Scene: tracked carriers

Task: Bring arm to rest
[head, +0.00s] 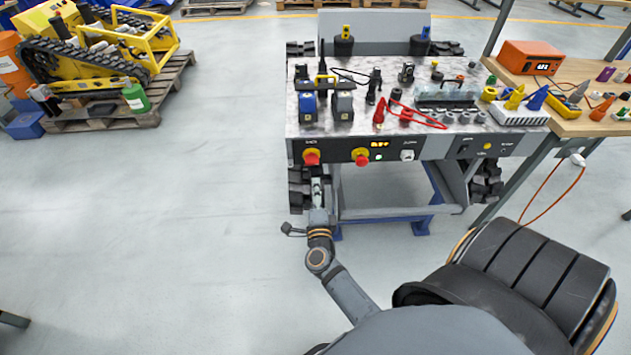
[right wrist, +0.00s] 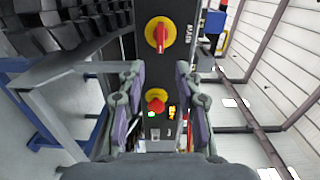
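My right arm reaches up from the bottom of the head view to the left end of the carrier's dark front panel (head: 430,150). My right gripper (head: 317,188) is just below the left red switch on its yellow base (head: 311,157). In the right wrist view my gripper (right wrist: 158,80) is open. Its two fingers stand apart on either side of the panel, with nothing held between them. A red knob on yellow (right wrist: 156,100) shows between the fingers, and a red rotary switch (right wrist: 160,34) shows beyond the fingertips. I cannot tell whether the fingers touch the panel. My left gripper is not in view.
The carrier's top (head: 350,115) bears connectors, tools and a red cable. A workbench (head: 573,125) with an orange box (head: 531,57) stands at the right. A yellow tracked machine (head: 85,50) rests on a pallet (head: 165,90) at upper left.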

